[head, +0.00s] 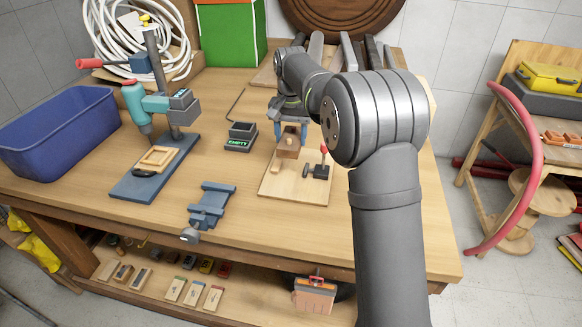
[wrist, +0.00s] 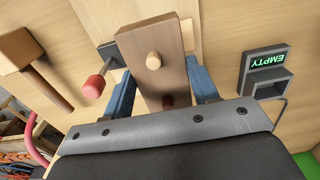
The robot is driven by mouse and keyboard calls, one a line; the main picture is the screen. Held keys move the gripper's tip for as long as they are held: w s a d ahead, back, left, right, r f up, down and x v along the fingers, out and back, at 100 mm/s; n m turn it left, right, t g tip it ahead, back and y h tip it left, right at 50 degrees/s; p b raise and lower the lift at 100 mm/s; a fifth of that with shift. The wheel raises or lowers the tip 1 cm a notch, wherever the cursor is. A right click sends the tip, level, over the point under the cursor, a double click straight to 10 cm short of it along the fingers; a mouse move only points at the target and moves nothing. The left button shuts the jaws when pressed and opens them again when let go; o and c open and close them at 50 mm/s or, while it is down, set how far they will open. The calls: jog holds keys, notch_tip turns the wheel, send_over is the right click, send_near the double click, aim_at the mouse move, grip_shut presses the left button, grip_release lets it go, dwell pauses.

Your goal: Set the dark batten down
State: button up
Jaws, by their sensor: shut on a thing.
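The dark batten, a brown wooden block (head: 288,143), is between the blue fingers of my gripper (head: 290,128). In the wrist view the batten (wrist: 143,83) fills the space between the fingers of my gripper (wrist: 163,92), which is shut on it. A pale round peg (wrist: 153,60) shows on its face, with a dark red spot nearer the palm. The batten is over a light wooden board (head: 280,193). I cannot tell whether its underside touches the board.
A toggle clamp with a red handle (head: 323,150) stands on the board, close right of the batten. A small box reading EMPTY (head: 241,136) is left. A blue vise (head: 211,205) sits near the front edge. Bare tabletop lies between them. A mallet (wrist: 28,62) shows in the wrist view.

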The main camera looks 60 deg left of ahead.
notch_tip(320, 180, down, 9)
dwell(0.4)
jog(key=shift+f, duration=0.1)
jog(key=o, duration=1.2)
jog(key=shift+f, duration=0.1)
jog(key=shift+w+d, duration=0.1)
notch_tip(320, 180, up, 12)
jog(key=shift+r, duration=0.25)
